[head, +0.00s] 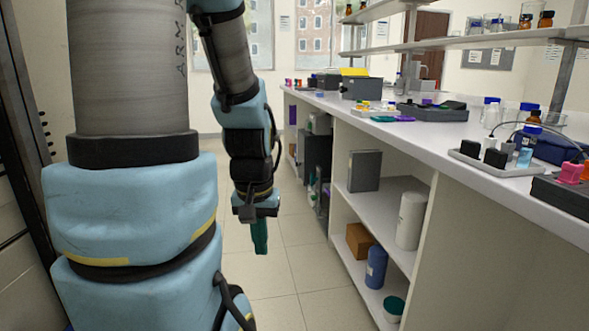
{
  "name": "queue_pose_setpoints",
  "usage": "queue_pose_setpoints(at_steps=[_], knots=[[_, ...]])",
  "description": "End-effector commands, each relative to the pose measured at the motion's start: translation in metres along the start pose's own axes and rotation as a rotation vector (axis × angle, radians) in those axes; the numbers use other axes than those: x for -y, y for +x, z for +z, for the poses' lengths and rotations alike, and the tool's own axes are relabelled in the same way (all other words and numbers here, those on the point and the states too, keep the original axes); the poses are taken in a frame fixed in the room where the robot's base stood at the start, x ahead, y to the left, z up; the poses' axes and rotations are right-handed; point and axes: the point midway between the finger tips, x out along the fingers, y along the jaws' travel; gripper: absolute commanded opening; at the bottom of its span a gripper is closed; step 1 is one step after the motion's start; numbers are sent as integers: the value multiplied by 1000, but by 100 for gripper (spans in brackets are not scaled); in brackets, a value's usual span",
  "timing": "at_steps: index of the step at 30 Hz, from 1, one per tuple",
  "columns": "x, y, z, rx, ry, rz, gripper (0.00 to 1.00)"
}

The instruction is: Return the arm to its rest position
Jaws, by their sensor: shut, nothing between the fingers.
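My arm (232,62) stands on the left side of the head view and is covered in pale blue padding. Its far part hangs down over the aisle to the left of the bench. My gripper (261,240) points down at the end of it, with green fingers close together. The gripper is shut and nothing shows in it. It is apart from the bench and from the shelves, above the tiled floor.
A long white bench (480,185) runs along the right, carrying a grey tray (497,168), bottles and boxes. Open shelves below hold a grey binder (364,170), a white canister (411,219) and a blue bottle (376,266). The floor aisle (290,236) is clear.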

Motion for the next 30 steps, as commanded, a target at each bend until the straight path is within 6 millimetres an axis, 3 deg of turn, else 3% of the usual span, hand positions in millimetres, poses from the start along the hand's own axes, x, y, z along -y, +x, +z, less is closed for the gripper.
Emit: queue_pose_setpoints(at_steps=[1, 5, 16, 21, 30], knots=[[0, -21, -3, 1, 0, 0, 0], [0, -49, -7, 1, 1, 1, 0], [-1, -151, -22, 1, 2, 1, 0], [-1, -172, -25, 1, 3, 1, 0], [-1, -176, -25, 1, 3, 1, 0]])
